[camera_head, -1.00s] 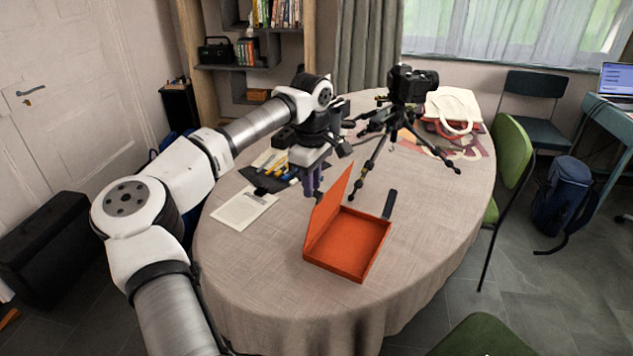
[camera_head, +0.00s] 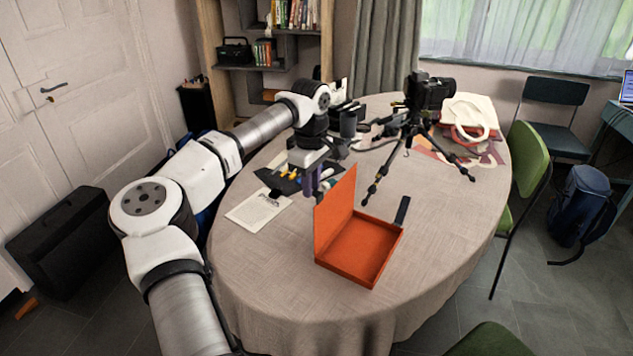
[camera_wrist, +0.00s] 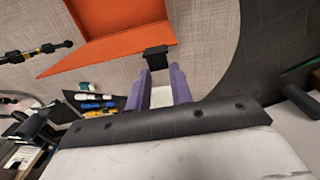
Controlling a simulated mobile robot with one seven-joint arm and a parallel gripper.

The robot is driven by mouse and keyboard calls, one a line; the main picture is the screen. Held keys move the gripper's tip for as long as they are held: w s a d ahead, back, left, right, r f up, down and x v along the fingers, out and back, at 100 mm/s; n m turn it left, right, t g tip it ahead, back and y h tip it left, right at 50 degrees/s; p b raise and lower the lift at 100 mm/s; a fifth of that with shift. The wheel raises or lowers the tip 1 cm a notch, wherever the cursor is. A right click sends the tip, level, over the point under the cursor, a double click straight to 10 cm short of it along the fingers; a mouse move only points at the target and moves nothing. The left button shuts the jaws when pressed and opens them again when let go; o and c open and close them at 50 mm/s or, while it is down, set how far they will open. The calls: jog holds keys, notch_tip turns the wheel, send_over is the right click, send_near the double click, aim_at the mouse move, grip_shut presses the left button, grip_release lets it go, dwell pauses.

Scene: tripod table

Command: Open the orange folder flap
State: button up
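The orange folder is a shallow open box (camera_head: 362,250) on the table. Its flap (camera_head: 334,212) stands nearly upright along the box's left side, so the inside shows. My gripper (camera_head: 313,188) points down just left of the flap's upper edge. In the wrist view its two purple fingers (camera_wrist: 160,85) stand apart, with no folder part visible between them. The orange folder also shows at the top of the wrist view (camera_wrist: 115,15). A small black block (camera_wrist: 157,58) shows near the fingertips there. I cannot tell whether a finger touches the flap.
A camera on a black tripod (camera_head: 410,125) stands behind the folder. A printed sheet (camera_head: 257,210) and a dark mat with pens (camera_head: 285,177) lie left of it. A black slim object (camera_head: 402,210) lies beside the box's right side. The front tablecloth (camera_head: 290,300) is clear.

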jog(key=shift+w+a, duration=0.15)
jog(key=shift+a, duration=0.1)
jog(key=shift+w+a+f+p, duration=0.25)
jog(key=shift+w+a, duration=0.15)
jog(key=shift+a, duration=0.15)
jog(key=shift+w+a+f+p, duration=0.1)
jog(key=shift+w+a+p, duration=0.2)
jog(key=shift+a, duration=0.2)
jog(key=shift+w+a, duration=0.1)
jog(key=shift+w+a+f+p, duration=0.15)
jog(key=shift+w+a+f, duration=0.15)
jog(key=shift+a, duration=0.2)
jog(key=shift+w+a+f+p, duration=0.15)
jog(key=shift+w+a, duration=0.25)
jog(key=shift+a, duration=0.05)
jog(key=o, duration=0.6)
